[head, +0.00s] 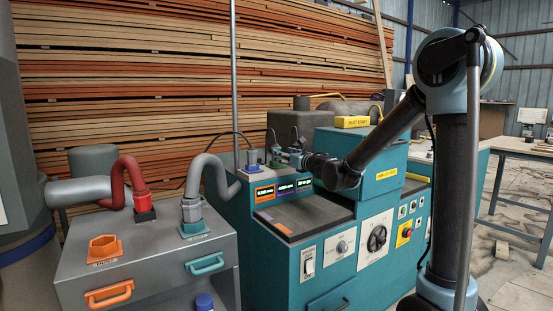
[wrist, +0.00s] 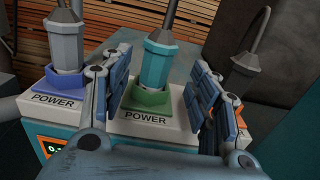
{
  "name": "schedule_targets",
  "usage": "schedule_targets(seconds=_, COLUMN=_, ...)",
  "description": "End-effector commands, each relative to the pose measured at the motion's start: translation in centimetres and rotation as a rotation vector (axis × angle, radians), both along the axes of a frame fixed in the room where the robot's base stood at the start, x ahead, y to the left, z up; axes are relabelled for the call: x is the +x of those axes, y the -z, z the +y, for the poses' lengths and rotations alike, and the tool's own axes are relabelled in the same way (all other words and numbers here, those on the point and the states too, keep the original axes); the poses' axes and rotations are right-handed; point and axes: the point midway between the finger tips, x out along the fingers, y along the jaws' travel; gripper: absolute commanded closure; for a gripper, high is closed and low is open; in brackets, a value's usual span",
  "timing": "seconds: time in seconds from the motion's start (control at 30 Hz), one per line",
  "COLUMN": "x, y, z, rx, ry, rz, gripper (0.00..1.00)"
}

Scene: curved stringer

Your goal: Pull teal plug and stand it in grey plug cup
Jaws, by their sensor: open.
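The teal plug (wrist: 156,62) stands upright in a green socket base (wrist: 148,103) marked POWER in the wrist view, with a grey cord rising from its top. My gripper (wrist: 160,85) is open, with one blue-padded finger on each side of the teal plug. I see a gap to the left finger; contact on the right side is hard to judge. In the head view my gripper (head: 288,155) is at the top of the teal machine, and the teal plug is too small to make out there. I cannot pick out a grey plug cup in either view.
A grey plug (wrist: 66,45) stands in a purple base left of my fingers. A darker grey plug (wrist: 240,75) stands close behind the right finger.

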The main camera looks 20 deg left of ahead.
Motion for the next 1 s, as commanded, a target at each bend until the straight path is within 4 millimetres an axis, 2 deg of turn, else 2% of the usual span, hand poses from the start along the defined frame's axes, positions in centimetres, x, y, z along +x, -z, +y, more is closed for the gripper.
schedule_targets(seconds=0.37, x=1.2, y=-0.1, z=1.7, rx=0.000, ry=-0.002, rz=0.000, gripper=0.44)
schedule_targets(seconds=0.7, x=3.8, y=-0.2, z=4.8, rx=0.001, ry=0.000, rz=0.001, gripper=0.44)
schedule_targets(seconds=0.93, x=4.0, y=-0.2, z=5.0, rx=0.001, ry=-0.001, rz=0.001, gripper=0.44)
schedule_targets(seconds=0.97, x=3.9, y=-0.2, z=5.0, rx=0.001, ry=-0.001, rz=0.001, gripper=0.47)
schedule_targets(seconds=1.0, x=3.9, y=-0.2, z=5.0, rx=0.001, ry=-0.001, rz=0.001, gripper=0.56)
